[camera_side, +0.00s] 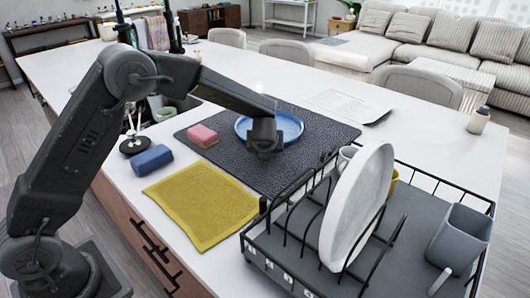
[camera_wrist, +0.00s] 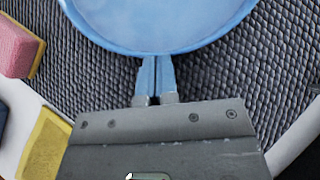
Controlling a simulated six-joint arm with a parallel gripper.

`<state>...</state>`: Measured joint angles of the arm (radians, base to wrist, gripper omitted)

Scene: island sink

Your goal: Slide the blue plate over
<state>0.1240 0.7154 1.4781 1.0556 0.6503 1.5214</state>
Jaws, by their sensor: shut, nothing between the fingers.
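The blue plate (camera_side: 288,126) lies flat on a dark textured mat (camera_side: 325,131) on the white counter. In the wrist view the near rim of the blue plate (camera_wrist: 158,46) curves across the top of the picture, and its far part is cut off. My gripper (camera_side: 266,150) is at the near side of the plate, over the mat. In the wrist view my gripper's fingertips (camera_wrist: 156,62) are shut together and empty, right at the plate's near rim. I cannot tell whether they touch it.
A pink sponge (camera_side: 203,135) sits on the mat to the left. A blue block (camera_side: 151,159) and yellow cloth (camera_side: 203,202) lie nearer on the counter. A black dish rack (camera_side: 401,240) with a white plate (camera_side: 355,208) stands front right. The mat is bare right of the plate.

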